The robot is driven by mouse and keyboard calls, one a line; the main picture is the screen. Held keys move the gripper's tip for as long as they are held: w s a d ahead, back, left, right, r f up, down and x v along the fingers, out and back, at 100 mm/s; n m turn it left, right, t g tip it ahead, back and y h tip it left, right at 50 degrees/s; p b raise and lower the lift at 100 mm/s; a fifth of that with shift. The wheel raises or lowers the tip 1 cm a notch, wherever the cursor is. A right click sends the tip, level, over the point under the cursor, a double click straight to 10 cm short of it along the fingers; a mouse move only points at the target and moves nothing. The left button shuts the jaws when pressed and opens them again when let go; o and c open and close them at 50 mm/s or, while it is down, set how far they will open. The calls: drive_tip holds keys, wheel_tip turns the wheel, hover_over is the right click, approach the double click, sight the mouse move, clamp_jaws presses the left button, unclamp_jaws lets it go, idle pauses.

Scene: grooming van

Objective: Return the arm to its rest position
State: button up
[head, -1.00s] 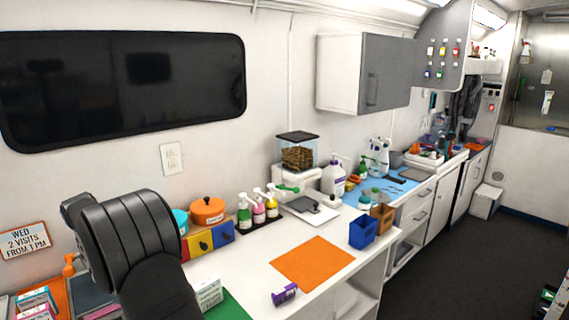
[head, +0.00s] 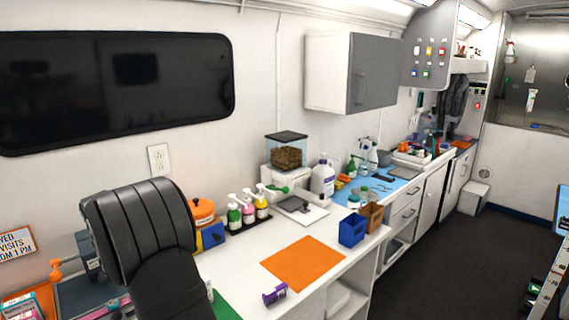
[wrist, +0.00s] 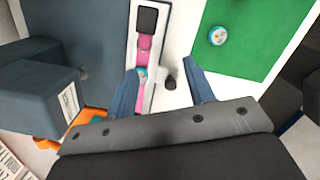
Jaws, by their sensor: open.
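My arm (head: 150,235), dark and ribbed, rises at the lower left of the head view, in front of the counter. It hides part of the counter behind it. My gripper (wrist: 163,84) shows in the wrist view with its two blue-grey fingers spread apart. Nothing is held between them. Below the gap are a narrow white tray (wrist: 133,55) with a pink item (wrist: 146,45) in it and a small dark knob-like thing. The gripper itself is not clearly seen in the head view.
A green mat (wrist: 270,30) with a small round tin (wrist: 217,35) lies to the right in the wrist view. A dark blue-grey box (wrist: 38,95) is close at left. Pump bottles (head: 248,208), an orange mat (head: 303,263) and a purple item (head: 275,294) are on the counter.

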drive_tip(key=w+d+r, duration=0.2)
drive_tip(key=d+r, duration=0.1)
drive_tip(key=d, duration=0.2)
drive_tip(key=s+d+f+m+g, duration=0.1)
drive_tip(key=s+f+m, duration=0.1)
drive_tip(key=s+m, duration=0.4)
drive_tip(key=s+d+f+m+g, duration=0.1)
drive_tip(key=s+m, duration=0.5)
drive_tip(key=m, duration=0.6)
drive_tip(key=shift+d+f+m+h, duration=0.4)
drive_tip(key=shift+d+f, duration=0.2)
drive_tip(key=shift+f, duration=0.05)
drive_tip(key=shift+s, duration=0.1)
drive_tip(key=shift+c, duration=0.4)
idle(0.6)
